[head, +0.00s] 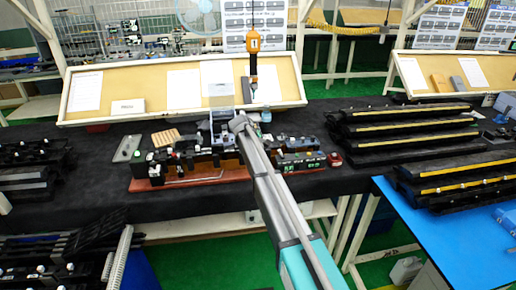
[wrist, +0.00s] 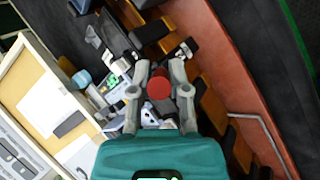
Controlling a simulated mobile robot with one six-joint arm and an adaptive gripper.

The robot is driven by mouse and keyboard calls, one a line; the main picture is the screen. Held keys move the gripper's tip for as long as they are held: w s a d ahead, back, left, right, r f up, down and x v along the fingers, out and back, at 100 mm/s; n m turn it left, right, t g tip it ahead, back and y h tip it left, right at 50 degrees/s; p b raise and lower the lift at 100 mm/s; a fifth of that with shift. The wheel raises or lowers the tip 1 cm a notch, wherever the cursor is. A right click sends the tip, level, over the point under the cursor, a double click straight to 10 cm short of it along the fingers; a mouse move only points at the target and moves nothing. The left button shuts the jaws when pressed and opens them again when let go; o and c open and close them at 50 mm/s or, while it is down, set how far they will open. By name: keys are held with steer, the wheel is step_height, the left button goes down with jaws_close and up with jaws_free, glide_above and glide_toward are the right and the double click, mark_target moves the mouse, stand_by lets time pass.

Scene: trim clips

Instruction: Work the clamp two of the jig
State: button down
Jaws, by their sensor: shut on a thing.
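The jig (head: 205,177) stands on the dark bench in the head view, a long red-brown base carrying black blocks and clamps. Its red-brown base (wrist: 235,65) also runs down the right side of the wrist view. My gripper (wrist: 159,78) has its two grey fingers closed around a round red knob (wrist: 159,88), which looks like a clamp handle's end. I cannot read a number on this clamp. In the head view my gripper (head: 238,122) is over the middle of the jig, and my arm hides part of the jig and the fingertips.
Stacked black rails with yellow strips (head: 405,130) stand to the right, and more black parts (head: 35,170) to the left. A tilted notice board (head: 190,92) is behind the jig. An orange hanging tool (head: 253,42) is above. A bent metal rod (wrist: 258,130) lies along the base.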

steer(key=shift+w+a, duration=0.1)
steer(key=shift+a, duration=0.2)
steer(key=c, duration=0.6)
jaws_free()
steer(key=shift+d, duration=0.1)
steer(key=shift+s+d, duration=0.2)
steer(key=s+d+f+m+g+y, duration=0.1)
steer(key=s+d+m, duration=0.2)
steer(key=s+d, duration=0.55)
steer(key=s+d+f+m+g, duration=0.1)
steer(key=s+d+m+g, duration=0.1)
steer(key=s+d, duration=0.65)
steer(key=s+d+m+y, duration=0.1)
steer(key=s+d+m, duration=0.1)
steer(key=s, duration=0.6)
steer(key=s+d+m+g+y, duration=0.1)
steer(key=s+d+m, duration=0.1)
steer(key=s, duration=0.7)
steer(key=s+d+f+m+g+y, duration=0.1)
steer(key=s+d+m, duration=0.2)
steer(key=s, duration=0.6)
steer(key=shift+s+d, duration=0.15)
steer(key=shift+d, duration=0.3)
